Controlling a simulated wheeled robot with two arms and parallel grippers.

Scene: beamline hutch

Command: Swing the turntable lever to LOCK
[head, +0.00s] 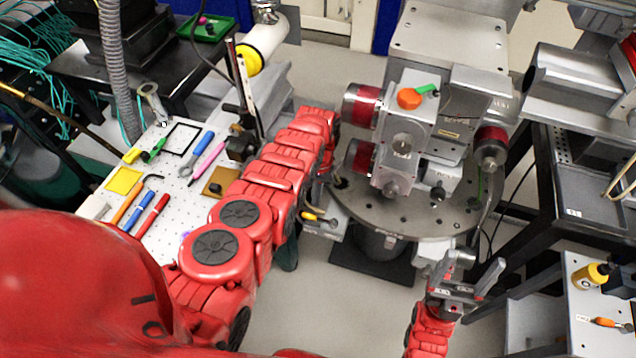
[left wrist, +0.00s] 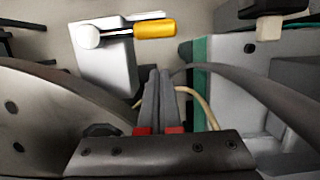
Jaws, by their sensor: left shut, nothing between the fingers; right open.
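The turntable (head: 405,226) is a round grey plate on a dark pedestal, right of centre in the head view. Its edge fills the left of the left wrist view (left wrist: 45,120). The lever (left wrist: 152,29) has a yellow grip and a silver rod on a round pivot, on a pale block (left wrist: 105,65). The grip points right there. In the head view the lever (head: 311,216) shows small beside the turntable's left edge. My left gripper (left wrist: 160,74) is shut and empty, its tips apart from the lever in that picture. My right gripper (head: 474,276) is open and empty in front of the turntable. No LOCK marking is legible.
A grey and red motor stage (head: 405,140) stands on the turntable. A white perforated board (head: 165,222) with several tools lies left of my left arm. Dark cables run beside the gripper in the left wrist view. A dark-framed bench (head: 575,190) stands at right.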

